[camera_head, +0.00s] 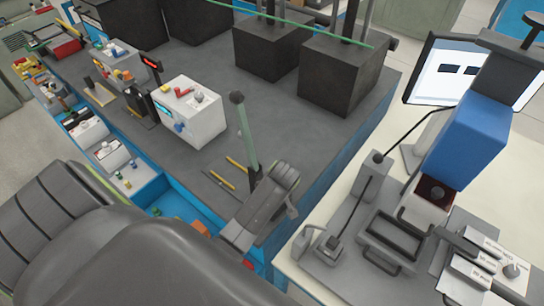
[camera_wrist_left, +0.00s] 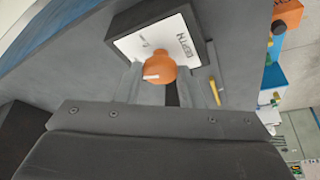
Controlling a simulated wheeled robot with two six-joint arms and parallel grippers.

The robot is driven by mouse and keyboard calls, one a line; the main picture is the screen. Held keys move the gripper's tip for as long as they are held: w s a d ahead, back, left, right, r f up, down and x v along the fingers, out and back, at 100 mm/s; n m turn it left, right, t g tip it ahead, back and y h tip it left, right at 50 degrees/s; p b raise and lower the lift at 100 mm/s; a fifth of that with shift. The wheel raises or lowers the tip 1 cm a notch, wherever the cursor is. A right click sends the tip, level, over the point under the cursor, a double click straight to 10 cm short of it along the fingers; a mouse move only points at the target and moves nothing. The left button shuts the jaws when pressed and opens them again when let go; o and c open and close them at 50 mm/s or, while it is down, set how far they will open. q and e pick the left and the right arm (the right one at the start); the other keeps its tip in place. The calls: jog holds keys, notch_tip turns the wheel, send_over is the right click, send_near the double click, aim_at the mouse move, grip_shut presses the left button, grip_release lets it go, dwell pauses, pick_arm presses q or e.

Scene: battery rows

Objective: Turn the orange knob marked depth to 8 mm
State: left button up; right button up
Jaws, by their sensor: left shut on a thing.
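The orange knob (camera_wrist_left: 160,68) stands on a white plate (camera_wrist_left: 130,46) with dark lettering, on top of a dark box. A pale mark shows on the knob's near side. The lettering appears turned; I cannot read the number at the mark. My left gripper (camera_wrist_left: 157,84) is shut on the knob, with one grey finger at each side of it. In the head view the knob is not visible; my left arm and wrist cover that part of the bench. My right gripper is in neither view.
Yellow sticks (camera_head: 222,181) lie on the grey bench (camera_head: 300,140) near my left wrist. A white box (camera_head: 192,116) and dark blocks (camera_head: 345,75) stand farther back. A press (camera_head: 465,140) is at the right.

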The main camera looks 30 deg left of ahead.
pick_arm(q)
jog(key=shift+w+d+n+g, duration=0.15)
jog(key=shift+n+g, duration=0.45)
jog(key=shift+n, duration=0.9)
jog(key=o, duration=1)
jog(key=shift+c, duration=0.2)
